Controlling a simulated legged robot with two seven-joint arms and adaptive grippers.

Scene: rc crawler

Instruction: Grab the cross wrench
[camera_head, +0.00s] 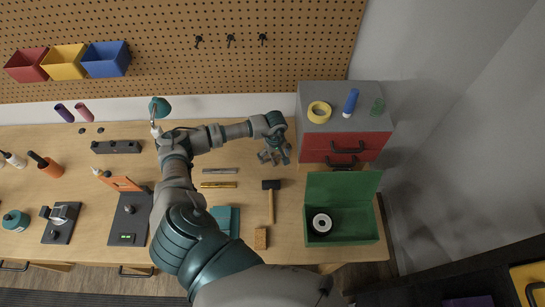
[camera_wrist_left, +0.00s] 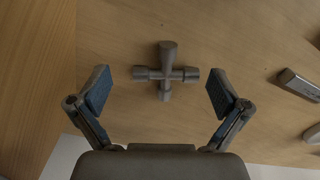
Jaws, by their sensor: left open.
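The cross wrench (camera_wrist_left: 166,74) is a small grey metal cross lying on the wooden table in the left wrist view. It sits between and a little beyond my left gripper's open fingers (camera_wrist_left: 160,92), with a gap on each side, and nothing is held. In the head view my left gripper (camera_head: 275,152) hangs over the table in front of the drawer unit. I cannot make out the wrench there; the gripper appears to hide it. My right gripper is not in view.
A grey and red drawer unit (camera_head: 345,145) stands just right of the gripper. An open green box (camera_head: 340,232) holds a black and white roll. A hammer (camera_head: 271,200) lies nearby. Grey metal pieces (camera_wrist_left: 300,85) lie at the right in the wrist view.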

